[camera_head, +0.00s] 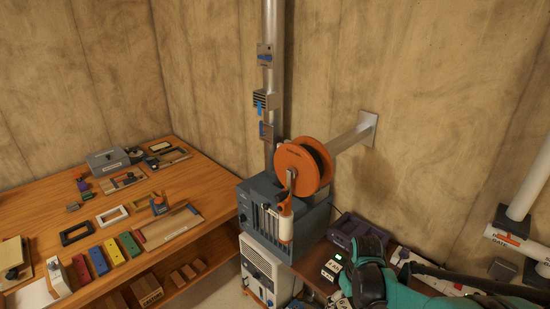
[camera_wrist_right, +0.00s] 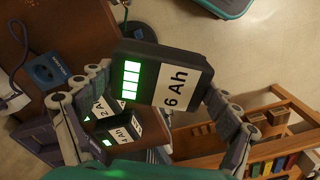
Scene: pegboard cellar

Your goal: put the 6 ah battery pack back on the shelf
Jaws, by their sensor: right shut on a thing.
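The 6 Ah battery pack (camera_wrist_right: 150,78) is a black block with a white "6 Ah" label and lit green bars in the right wrist view. My right gripper (camera_wrist_right: 157,88) is shut on it, with a grey finger at each side. Below and behind it are other packs (camera_wrist_right: 125,128) with white labels, one reading "2 A", partly hidden by the held pack. In the head view my right gripper (camera_head: 370,262) is at the lower right, over the dark brown surface. A small white and black pack (camera_head: 331,270) with a green light shows beside it. My left gripper is not in view.
A wooden workbench (camera_head: 165,175) with trays and coloured blocks stands at the left, with a lower shelf (camera_head: 185,280) holding boxes. A dark cabinet (camera_head: 262,218), an orange reel (camera_head: 302,165) on a wall arm and a vertical pipe (camera_head: 272,100) stand near the middle.

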